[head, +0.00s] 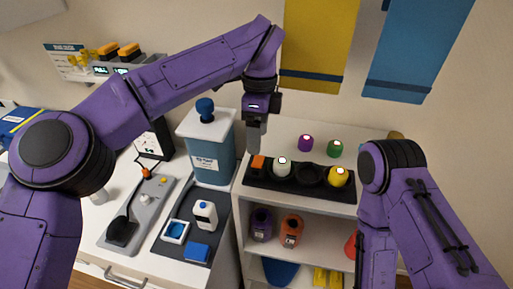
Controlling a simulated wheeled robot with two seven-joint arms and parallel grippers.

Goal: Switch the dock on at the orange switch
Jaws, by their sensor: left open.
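A small orange piece (146,173) sits at the upper end of a grey plate (142,201) on the left counter, beside a small yellow spot. It may be the orange switch, but it is too small to be sure. A grey unit with green displays (102,70) and several orange-and-black blocks is on the wall at upper left; it may be the dock. My left gripper (254,148) is open, pointing down just above the orange block (257,162) at the left end of a black rack. Contact cannot be told. My right gripper is outside the picture.
The black rack (311,188) holds white and yellow-topped items on a white shelf unit. A blue-grey canister (210,150) stands left of my left gripper. A black tool (122,231) lies on the grey plate.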

